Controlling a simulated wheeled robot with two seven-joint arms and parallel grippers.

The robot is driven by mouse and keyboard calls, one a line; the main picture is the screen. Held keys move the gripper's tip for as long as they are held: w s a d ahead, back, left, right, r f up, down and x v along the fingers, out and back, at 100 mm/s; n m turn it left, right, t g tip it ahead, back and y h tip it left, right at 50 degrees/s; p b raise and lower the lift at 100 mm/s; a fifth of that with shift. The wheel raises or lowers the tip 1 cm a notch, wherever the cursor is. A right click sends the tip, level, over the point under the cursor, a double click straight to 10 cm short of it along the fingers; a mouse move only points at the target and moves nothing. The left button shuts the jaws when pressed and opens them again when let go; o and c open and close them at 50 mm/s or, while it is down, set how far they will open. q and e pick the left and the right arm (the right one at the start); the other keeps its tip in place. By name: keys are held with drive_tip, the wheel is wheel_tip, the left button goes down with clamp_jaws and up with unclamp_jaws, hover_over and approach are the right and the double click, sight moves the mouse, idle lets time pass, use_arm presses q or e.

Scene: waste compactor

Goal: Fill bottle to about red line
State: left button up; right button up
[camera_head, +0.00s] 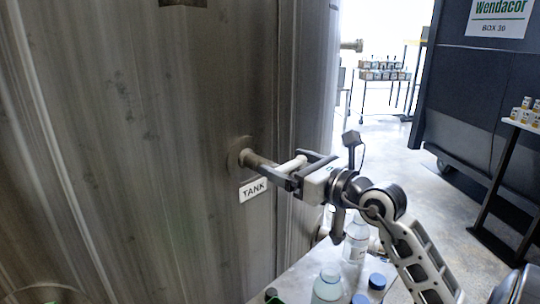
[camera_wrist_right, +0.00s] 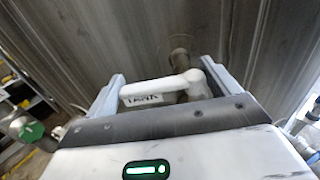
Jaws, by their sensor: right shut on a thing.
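A tap with a white handle (camera_head: 292,164) sticks out of the steel tank (camera_head: 150,150), just above a white sign reading TANK (camera_head: 253,189). My right gripper (camera_head: 297,168) is shut on the handle, with one finger on each side. In the right wrist view the handle (camera_wrist_right: 165,87) lies between the two fingers. A clear bottle with a label (camera_head: 355,242) stands upright on a light table (camera_head: 300,276) below and right of the tap. A second bottle (camera_head: 327,287) stands nearer, cut by the lower edge. I cannot make out a red line on either. My left gripper is out of view.
Blue caps (camera_head: 377,281) and a green object (camera_head: 272,297) show at the lower edge, close below my right arm. A dark container (camera_head: 470,90) on wheels stands at the right. A rack of small items (camera_head: 384,72) stands far back. The floor between is clear.

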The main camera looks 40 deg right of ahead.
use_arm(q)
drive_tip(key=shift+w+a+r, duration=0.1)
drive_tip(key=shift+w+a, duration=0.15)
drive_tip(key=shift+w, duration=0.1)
use_arm(e)
drive_tip(key=o, duration=1.2)
drive_tip(key=shift+c, duration=0.2)
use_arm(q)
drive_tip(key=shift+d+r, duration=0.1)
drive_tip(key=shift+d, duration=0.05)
